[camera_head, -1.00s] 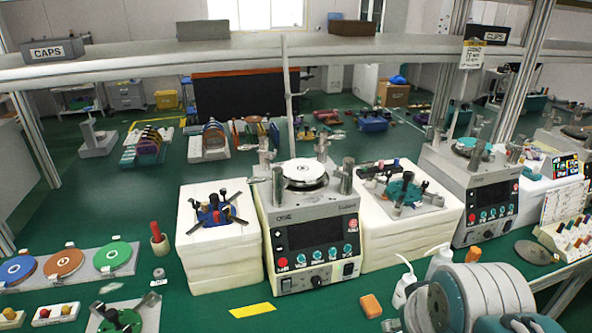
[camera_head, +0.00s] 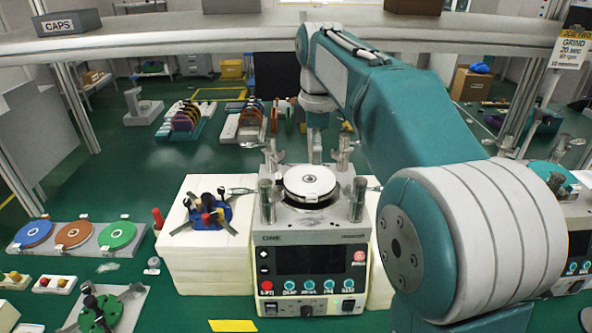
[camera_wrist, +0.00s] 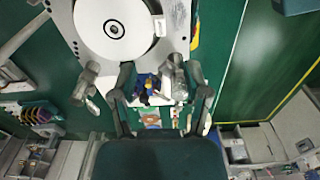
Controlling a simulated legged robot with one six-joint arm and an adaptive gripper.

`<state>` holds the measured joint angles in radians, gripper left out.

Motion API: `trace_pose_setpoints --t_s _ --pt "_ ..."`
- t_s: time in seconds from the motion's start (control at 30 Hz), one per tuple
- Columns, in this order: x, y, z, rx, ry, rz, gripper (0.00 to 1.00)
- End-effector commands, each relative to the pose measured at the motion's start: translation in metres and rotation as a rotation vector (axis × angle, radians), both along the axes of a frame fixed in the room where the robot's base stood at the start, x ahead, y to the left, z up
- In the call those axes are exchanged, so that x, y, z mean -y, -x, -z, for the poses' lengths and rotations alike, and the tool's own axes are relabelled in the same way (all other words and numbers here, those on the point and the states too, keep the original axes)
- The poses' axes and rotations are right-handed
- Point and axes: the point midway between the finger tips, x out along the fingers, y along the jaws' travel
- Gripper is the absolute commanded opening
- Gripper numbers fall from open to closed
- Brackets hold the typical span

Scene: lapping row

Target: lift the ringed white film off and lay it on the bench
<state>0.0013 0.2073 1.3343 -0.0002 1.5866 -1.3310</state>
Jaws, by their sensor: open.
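The ringed white film (camera_head: 310,181) lies flat on the round plate of the lapping machine marked ONE (camera_head: 312,235). It has a dark ring at its centre and a small pale tab at its edge. The film also shows in the wrist view (camera_wrist: 92,22), cut by the top edge. My gripper (camera_wrist: 163,82) is open and empty, with its fingers apart and short of the film. In the head view my gripper's end is above and behind the machine, partly hidden by its posts. The green bench (camera_head: 185,309) shows in front of the machine.
Metal clamp posts (camera_head: 359,198) stand around the plate. A white block with a blue knobbed fixture (camera_head: 208,212) is at the left. Blue, brown and green discs (camera_head: 73,234) lie on a grey rack farther left. A yellow strip (camera_head: 233,325) lies on the bench in front.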

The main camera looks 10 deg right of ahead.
Motion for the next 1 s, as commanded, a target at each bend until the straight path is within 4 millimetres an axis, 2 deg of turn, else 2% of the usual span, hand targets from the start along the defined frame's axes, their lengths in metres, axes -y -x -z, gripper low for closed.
trace_pose_setpoints --t_s 0.17,0.4,0.67,0.9,1.0 --pt "-0.006 -0.007 0.006 -0.015 0.005 -0.050 0.61" --pt "-0.005 -0.007 0.044 -0.017 0.003 -0.048 0.61" --pt "0.005 -0.004 0.068 -0.016 -0.005 -0.045 0.61" --pt "-0.001 -0.001 0.103 -0.016 0.001 -0.045 0.61" --pt "-0.003 -0.001 0.108 -0.015 0.002 -0.046 0.61"
